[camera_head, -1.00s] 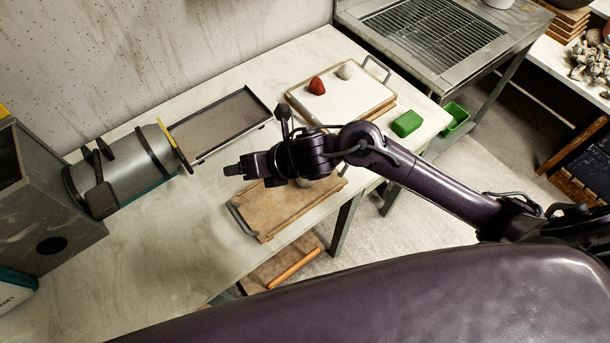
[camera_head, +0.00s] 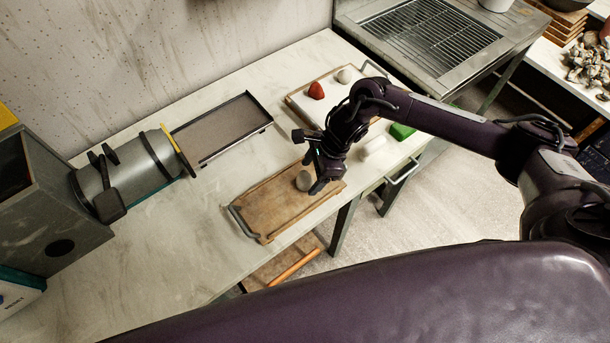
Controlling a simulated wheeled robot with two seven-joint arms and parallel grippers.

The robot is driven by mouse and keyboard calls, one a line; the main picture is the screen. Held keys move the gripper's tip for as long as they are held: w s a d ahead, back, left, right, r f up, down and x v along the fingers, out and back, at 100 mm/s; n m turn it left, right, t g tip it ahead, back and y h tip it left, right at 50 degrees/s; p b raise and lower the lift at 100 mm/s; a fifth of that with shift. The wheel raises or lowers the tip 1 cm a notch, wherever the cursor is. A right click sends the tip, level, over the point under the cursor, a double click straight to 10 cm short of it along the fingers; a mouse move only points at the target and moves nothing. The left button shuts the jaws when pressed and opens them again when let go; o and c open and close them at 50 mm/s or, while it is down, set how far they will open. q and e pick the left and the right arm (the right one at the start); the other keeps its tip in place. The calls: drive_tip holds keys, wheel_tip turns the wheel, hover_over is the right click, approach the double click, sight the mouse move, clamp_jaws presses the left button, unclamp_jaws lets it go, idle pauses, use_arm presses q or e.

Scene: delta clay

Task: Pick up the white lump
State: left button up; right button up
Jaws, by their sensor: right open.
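A white lump (camera_head: 372,147) lies near the table's right edge, just below my right forearm. A pale, rounded lump (camera_head: 345,75) sits on the white-topped board at the back, beside a red lump (camera_head: 316,90). A grey lump (camera_head: 303,181) sits on the brown wooden board (camera_head: 262,208). My right gripper (camera_head: 314,174) points down over the right end of that board, open, with its fingers close beside the grey lump. I cannot tell whether they touch it. My left gripper is not in view.
A green block (camera_head: 402,131) is partly hidden by my right arm. A dark-rimmed tray (camera_head: 222,128) lies at the back, with a grey cylindrical machine (camera_head: 135,170) to its left. A metal rack (camera_head: 435,35) stands at the back right. The table's left front is clear.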

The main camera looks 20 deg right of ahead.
drive_tip(key=shift+x, duration=1.1)
drive_tip(key=c, duration=1.1)
drive_tip(key=shift+c, duration=0.2)
drive_tip(key=shift+r, duration=0.15)
wheel_tip(320, 180, up, 14)
drive_tip(key=b, duration=0.4)
wheel_tip(320, 180, up, 6)
drive_tip(key=p, duration=0.1)
hover_over(308, 175)
